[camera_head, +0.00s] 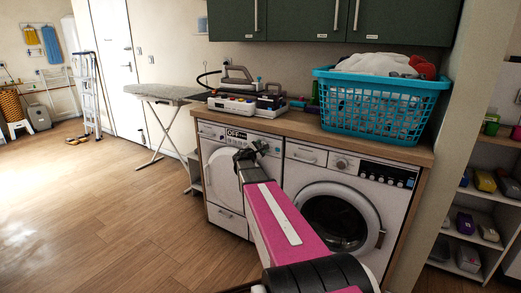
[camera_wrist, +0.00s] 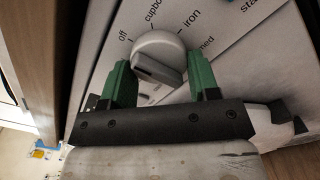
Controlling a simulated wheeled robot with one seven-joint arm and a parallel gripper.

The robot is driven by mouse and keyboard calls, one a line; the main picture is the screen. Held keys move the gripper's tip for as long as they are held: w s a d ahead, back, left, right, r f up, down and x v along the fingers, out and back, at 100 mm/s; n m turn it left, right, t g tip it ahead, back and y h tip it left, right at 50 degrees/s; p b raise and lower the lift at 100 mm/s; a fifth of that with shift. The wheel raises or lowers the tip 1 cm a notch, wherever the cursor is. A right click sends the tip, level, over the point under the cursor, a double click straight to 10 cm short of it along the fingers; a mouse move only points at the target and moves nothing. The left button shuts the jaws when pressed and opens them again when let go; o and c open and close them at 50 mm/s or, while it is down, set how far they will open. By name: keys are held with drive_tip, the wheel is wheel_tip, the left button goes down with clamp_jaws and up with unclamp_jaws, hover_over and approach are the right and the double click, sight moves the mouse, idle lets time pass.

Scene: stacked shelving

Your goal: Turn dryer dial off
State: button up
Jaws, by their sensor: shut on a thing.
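The dryer (camera_head: 224,190) is the left of two white machines under the wooden counter, with a panel reading "OFF" at its top. In the wrist view its round, light grey dial (camera_wrist: 158,48) has a raised grip bar and printed words around it: "off" on the left, "cupboard" above, "iron" on the right. My gripper (camera_wrist: 161,72) has its green fingers on either side of the dial's grip, shut on it. In the head view my gripper (camera_head: 250,152) is at the dryer's upper front and hides the dial. The bar's exact setting is hard to tell.
The washing machine (camera_head: 343,206) stands close on the right, under my arm. A blue laundry basket (camera_head: 374,112) and a steam iron station (camera_head: 243,90) are on the counter (camera_head: 300,128). An ironing board (camera_head: 165,92) stands left.

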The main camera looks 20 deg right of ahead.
drive_tip(key=o, duration=0.9)
drive_tip(key=v, duration=1.1)
drive_tip(key=shift+d, duration=0.1)
drive_tip(key=s+a+f+m+g+y, duration=0.3)
drive_tip(key=s+f+m+g+y, duration=0.35)
drive_tip(key=s+f+m, duration=0.6)
drive_tip(key=s+a+f+m+g+y, duration=0.1)
drive_tip(key=s+a+f+y, duration=0.1)
drive_tip(key=s+a, duration=0.2)
drive_tip(key=s+a+f+m+g+y, duration=0.1)
drive_tip(key=s+a+f+g+y, duration=0.1)
drive_tip(key=s, duration=0.4)
drive_tip(key=s+a+f+m+g+y, duration=0.1)
drive_tip(key=s+a+f+m+y, duration=0.1)
drive_tip(key=s+a, duration=0.3)
drive_tip(key=shift+a+f+g+y, duration=0.25)
drive_tip(key=shift+a+f+y, duration=0.2)
drive_tip(key=shift+f+y, duration=0.35)
